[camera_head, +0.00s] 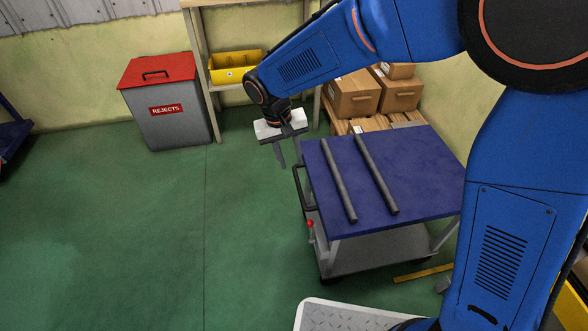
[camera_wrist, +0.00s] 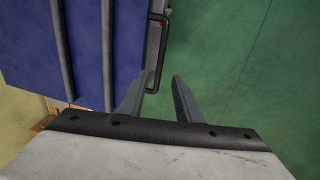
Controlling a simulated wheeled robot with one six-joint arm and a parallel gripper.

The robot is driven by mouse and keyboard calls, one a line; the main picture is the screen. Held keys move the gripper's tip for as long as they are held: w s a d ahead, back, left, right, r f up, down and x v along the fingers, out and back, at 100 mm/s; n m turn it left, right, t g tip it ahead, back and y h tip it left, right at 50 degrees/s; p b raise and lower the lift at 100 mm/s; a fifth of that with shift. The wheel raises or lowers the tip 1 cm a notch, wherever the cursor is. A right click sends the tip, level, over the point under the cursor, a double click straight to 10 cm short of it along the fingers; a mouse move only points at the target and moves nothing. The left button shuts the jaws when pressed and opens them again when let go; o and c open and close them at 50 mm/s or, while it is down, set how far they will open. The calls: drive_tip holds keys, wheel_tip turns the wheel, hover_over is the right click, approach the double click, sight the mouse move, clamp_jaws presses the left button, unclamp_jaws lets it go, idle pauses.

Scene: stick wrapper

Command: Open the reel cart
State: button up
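The cart (camera_head: 425,172) has a blue top, a grey lower shelf and a dark bar handle (camera_head: 297,188) on its left side. A red-knobbed lever (camera_head: 310,224) sits below the handle. My gripper (camera_head: 288,158) hangs over the cart's far left corner, near the handle's far end. In the wrist view, my gripper (camera_wrist: 159,84) has its two fingers apart with nothing held. There the handle (camera_wrist: 160,45) runs up from between the fingers in the picture; whether it lies between them in depth I cannot tell. No opening shows on the cart.
Two dark rods (camera_head: 338,180) (camera_head: 376,173) lie on the cart top. A grey rejects bin (camera_head: 170,118) with a red lid, a shelf with a yellow bin (camera_head: 236,67) and cardboard boxes (camera_head: 352,93) stand behind. Green floor (camera_head: 120,230) is clear at left.

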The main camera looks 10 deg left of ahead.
wheel_tip(320, 180, up, 6)
drive_tip(key=a, duration=0.1)
drive_tip(key=shift+s+r, duration=0.15)
drive_tip(key=shift+s, duration=0.1)
idle(0.4)
drive_tip(key=s+d+r+m+y, duration=0.1)
drive_tip(key=d+r, duration=0.2)
drive_tip(key=d, duration=0.6)
drive_tip(key=s+d+r+m+t, duration=0.1)
drive_tip(key=d+r, duration=0.2)
drive_tip(key=d, duration=0.6)
drive_tip(key=s+d+r+y, duration=0.1)
drive_tip(key=d+r, duration=0.3)
drive_tip(key=d, duration=0.5)
drive_tip(key=s+d+f+m+t, duration=0.2)
drive_tip(key=s+d+t, duration=0.1)
drive_tip(key=s+d, duration=1.2)
drive_tip(key=shift+s+d+f+m, duration=0.2)
drive_tip(key=shift+s+d+m, duration=0.1)
drive_tip(key=shift+d, duration=0.25)
